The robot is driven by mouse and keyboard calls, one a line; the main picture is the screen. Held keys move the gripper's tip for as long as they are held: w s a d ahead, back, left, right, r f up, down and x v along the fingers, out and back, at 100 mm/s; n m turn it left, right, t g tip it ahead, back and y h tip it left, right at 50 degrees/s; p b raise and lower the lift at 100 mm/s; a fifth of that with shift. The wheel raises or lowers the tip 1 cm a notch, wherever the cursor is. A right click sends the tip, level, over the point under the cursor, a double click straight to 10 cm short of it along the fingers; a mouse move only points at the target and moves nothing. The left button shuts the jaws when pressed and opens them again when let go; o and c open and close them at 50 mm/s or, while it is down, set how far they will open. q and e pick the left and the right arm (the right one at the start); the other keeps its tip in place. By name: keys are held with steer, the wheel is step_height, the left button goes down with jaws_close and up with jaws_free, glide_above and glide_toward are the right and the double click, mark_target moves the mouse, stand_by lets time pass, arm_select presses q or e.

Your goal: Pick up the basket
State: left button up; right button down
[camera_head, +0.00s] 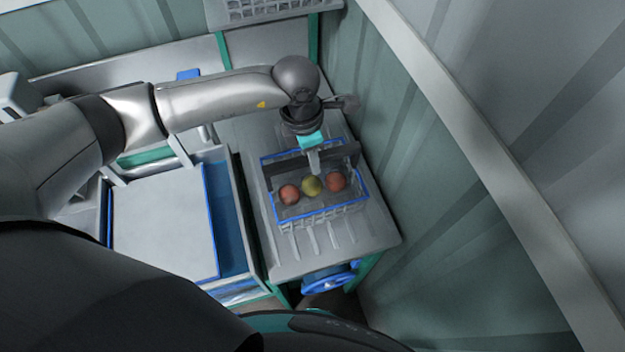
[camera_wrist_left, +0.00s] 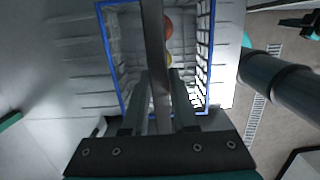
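The basket is a wire basket with a blue rim (camera_head: 279,228) on the grey table in the head view. It holds two red tomatoes (camera_head: 289,194) and a yellow-green one (camera_head: 312,185). Its dark handle (camera_head: 342,156) spans it lengthwise. My left gripper (camera_head: 314,160) reaches down to the middle of the handle. In the left wrist view, the two fingers (camera_wrist_left: 158,85) stand close together on both sides of the handle (camera_wrist_left: 152,25), with the blue rim (camera_wrist_left: 107,50) beyond. They look shut on it, though finger contact is hard to see. My right gripper is not in view.
The grey table (camera_head: 285,262) has a bare ribbed strip in front of the basket. A corrugated wall (camera_head: 420,170) stands close on the right. A blue-edged crate (camera_head: 230,220) is to the left. A pale crate (camera_head: 265,10) is at the back.

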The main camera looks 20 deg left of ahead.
arm_select(q)
jaws_close()
steer(key=shift+w+r, duration=0.1)
stand_by(0.8)
